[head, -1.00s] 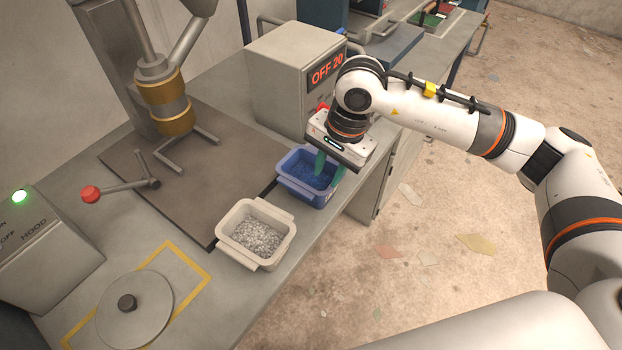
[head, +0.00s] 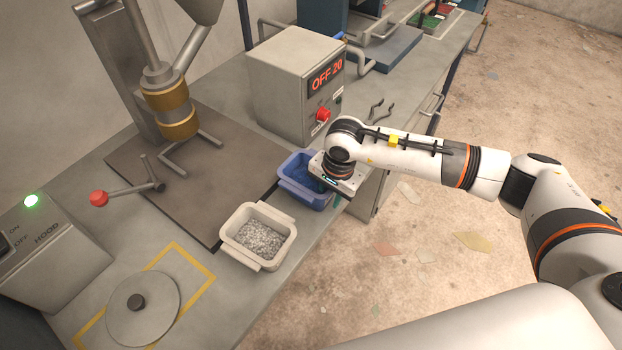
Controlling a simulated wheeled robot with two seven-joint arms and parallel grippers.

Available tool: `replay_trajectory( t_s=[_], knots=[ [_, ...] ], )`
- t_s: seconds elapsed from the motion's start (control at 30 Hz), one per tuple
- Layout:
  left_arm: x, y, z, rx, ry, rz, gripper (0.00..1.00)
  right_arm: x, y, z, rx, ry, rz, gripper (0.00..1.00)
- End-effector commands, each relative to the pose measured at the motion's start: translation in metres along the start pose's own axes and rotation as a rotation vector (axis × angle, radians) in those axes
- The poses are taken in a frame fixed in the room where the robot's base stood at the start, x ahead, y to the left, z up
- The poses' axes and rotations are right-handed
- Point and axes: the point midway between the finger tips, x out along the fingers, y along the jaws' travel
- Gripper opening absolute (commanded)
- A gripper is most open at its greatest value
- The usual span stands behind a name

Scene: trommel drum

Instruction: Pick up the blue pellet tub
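The blue pellet tub (head: 294,189) stands on the bench near its front edge, with blue pellets inside. My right gripper (head: 322,190) is low at the tub's right side. Its palm hides the tub's right end and most of the fingers. I cannot tell whether the fingers are closed on the tub's wall or handle. My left gripper is not in view.
A white tub (head: 285,253) of grey pellets stands just left of the blue one. A grey control box (head: 282,88) with a red knob stands behind. A dark plate (head: 190,205) lies to the left. A red-knobbed lever (head: 125,195) sticks out there.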

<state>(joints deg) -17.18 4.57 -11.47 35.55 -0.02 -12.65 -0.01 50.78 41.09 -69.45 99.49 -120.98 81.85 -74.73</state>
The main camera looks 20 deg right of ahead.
Motion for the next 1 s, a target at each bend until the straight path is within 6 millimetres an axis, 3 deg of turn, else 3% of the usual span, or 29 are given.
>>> replay_trajectory(
  t_s=[0.27,0.47,0.87,1.0],
  knots=[
    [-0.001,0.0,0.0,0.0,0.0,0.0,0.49,0.006,0.0,0.0,0.0,0.0,0.001,0.29],
    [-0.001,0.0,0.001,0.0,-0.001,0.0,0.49,0.005,0.0,0.0,0.0,0.0,0.001,0.0],
    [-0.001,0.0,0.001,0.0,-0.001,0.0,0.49,0.004,0.001,0.0,0.0,0.0,0.003,0.0],
    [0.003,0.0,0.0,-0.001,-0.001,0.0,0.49,-0.006,0.003,0.001,0.0,-0.002,0.006,0.0]
  ],
)
